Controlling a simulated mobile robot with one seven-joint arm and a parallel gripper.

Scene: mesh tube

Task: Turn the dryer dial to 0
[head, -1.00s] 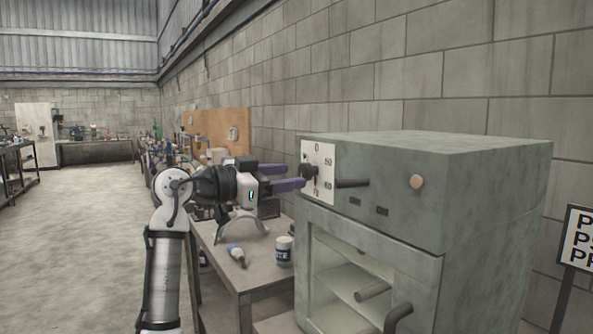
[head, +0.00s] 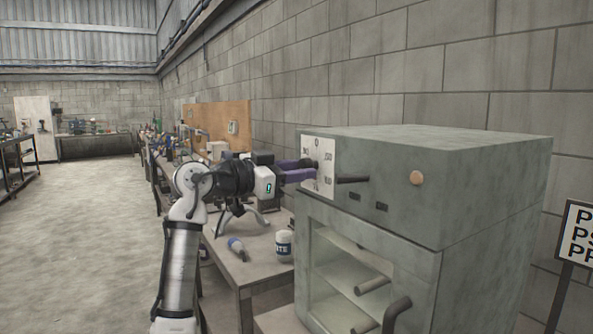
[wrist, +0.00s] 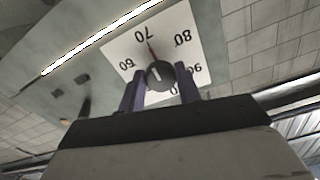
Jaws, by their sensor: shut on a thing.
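The dryer (head: 470,190) is a large grey-green box on the right in the head view. A white dial plate with numbers (head: 326,150) is at the upper left of its front, and a 0 is at the plate's top. My gripper (head: 310,164) reaches the plate from the left, its purple fingers at the dial. In the wrist view, my gripper (wrist: 160,90) has a finger on each side of the round dark dial knob (wrist: 160,75) and is shut on it. A red line runs from the knob towards the 70. The knob is mostly hidden in the head view.
A dark bar handle (head: 352,180) and a round tan button (head: 416,178) stand on the dryer's front. Below is a glazed door (head: 345,265). A table left of the dryer holds a white jar (head: 284,244) and a small bottle (head: 237,248). Open floor lies left.

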